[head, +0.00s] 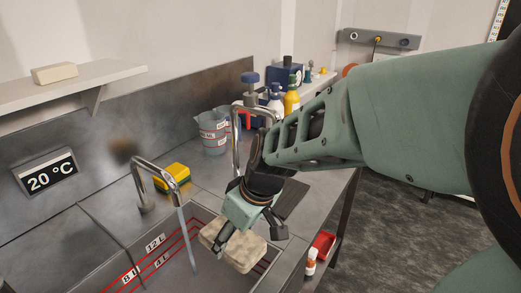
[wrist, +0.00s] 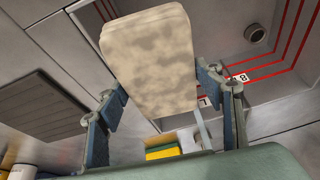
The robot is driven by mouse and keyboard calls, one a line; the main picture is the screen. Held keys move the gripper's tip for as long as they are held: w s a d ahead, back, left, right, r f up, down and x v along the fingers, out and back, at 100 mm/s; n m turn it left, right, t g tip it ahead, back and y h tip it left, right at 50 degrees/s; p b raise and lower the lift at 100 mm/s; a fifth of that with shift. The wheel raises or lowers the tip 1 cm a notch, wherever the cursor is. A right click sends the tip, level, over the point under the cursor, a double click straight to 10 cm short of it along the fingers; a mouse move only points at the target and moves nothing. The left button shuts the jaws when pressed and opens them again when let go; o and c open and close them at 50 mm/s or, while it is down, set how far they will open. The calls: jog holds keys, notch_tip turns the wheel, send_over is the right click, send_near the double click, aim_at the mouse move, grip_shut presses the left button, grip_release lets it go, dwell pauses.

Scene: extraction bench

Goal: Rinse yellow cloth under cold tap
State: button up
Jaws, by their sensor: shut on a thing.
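My gripper (head: 250,233) is shut on a pale yellowish-beige, mottled, slab-like cloth (head: 232,249) above the sink basin. In the wrist view the cloth (wrist: 150,60) sits between the two fingers and sticks out well beyond them. The left chrome tap (head: 160,170) arches over the basin, and a thin bluish stream (head: 188,240) falls from its spout. The stream passes just left of the cloth in the head view; I cannot tell whether it touches it. A display (head: 48,181) on the wall behind this tap reads 20 °C.
A second chrome tap (head: 236,130) stands close behind my wrist. A yellow-green sponge (head: 172,178) lies behind the basin. Measuring jugs (head: 213,135) and several bottles stand farther back. Red level lines (head: 150,258) mark the basin wall. A red container (head: 323,245) hangs at the bench's right edge.

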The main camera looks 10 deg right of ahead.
aim_at(248, 235)
jog(key=shift+r, duration=0.4)
jog(key=shift+s+d+r+p, duration=0.2)
jog(key=shift+d+r, duration=0.45)
jog(key=shift+d, duration=0.15)
jog(key=shift+s+d+r+p, duration=0.15)
jog(key=shift+d+r+p, duration=0.1)
jog(key=shift+d+r, duration=0.45)
jog(key=shift+s+d+r+p, duration=0.2)
jog(key=shift+d+r, duration=0.35)
jog(key=shift+d, duration=0.35)
jog(key=shift+a, duration=0.1)
jog(key=shift+w+a+f+b, duration=0.2)
jog(key=shift+a+f+b, duration=0.05)
jog(key=shift+a+f, duration=0.45)
jog(key=shift+w+a+f+b, duration=0.2)
jog(key=shift+a+f, duration=0.4)
jog(key=shift+a, duration=0.2)
